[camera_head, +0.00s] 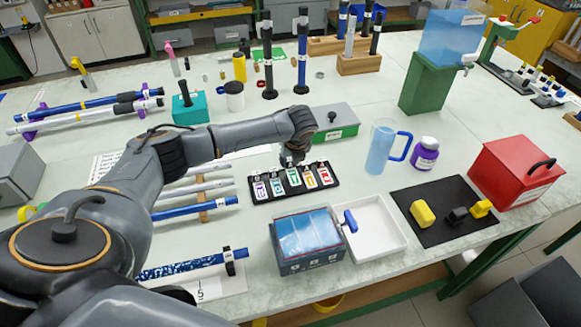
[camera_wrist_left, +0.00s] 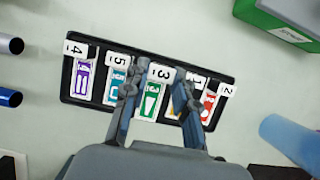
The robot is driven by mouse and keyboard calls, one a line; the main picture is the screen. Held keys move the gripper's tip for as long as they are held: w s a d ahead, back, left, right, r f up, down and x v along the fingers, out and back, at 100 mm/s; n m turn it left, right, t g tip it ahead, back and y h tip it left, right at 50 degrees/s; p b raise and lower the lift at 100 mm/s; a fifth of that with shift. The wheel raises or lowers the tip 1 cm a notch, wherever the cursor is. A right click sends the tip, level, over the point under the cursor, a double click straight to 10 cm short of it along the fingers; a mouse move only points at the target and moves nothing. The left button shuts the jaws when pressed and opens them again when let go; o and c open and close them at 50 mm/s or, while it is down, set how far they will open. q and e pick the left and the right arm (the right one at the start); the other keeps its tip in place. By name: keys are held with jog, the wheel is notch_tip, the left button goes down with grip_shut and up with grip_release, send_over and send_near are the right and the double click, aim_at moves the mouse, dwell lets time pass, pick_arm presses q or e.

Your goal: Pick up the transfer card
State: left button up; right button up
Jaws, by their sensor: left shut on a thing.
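A black card rack (camera_head: 334,183) lies on the table, and it also fills the middle of the left wrist view (camera_wrist_left: 68,78). It holds several upright cards with white numbered tabs: purple (camera_wrist_left: 82,80), teal (camera_wrist_left: 118,90), green (camera_wrist_left: 150,101), orange, partly hidden by a finger, and red (camera_wrist_left: 209,104). My left gripper (camera_head: 291,160) is over the rack. In the left wrist view its fingers (camera_wrist_left: 155,92) stand on both sides of the green card numbered 3, shut on it. The card still appears in line with the others. I cannot read which card is the transfer card. My right gripper is not in view.
A blue-topped box (camera_head: 308,245) and white tray (camera_head: 378,228) stand in front of the rack. A blue jug (camera_head: 381,147) and purple-labelled jar (camera_head: 425,153) stand to the right. A green-and-grey case (camera_head: 335,122) is behind. Rods (camera_head: 195,208) lie left.

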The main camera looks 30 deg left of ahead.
pick_arm(q)
jog(key=s+d+r+b, duration=0.1)
jog(key=s+d+r, duration=0.5)
jog(key=s+r, duration=0.4)
jog(key=shift+s+d, duration=0.25)
jog(key=shift+s, duration=1)
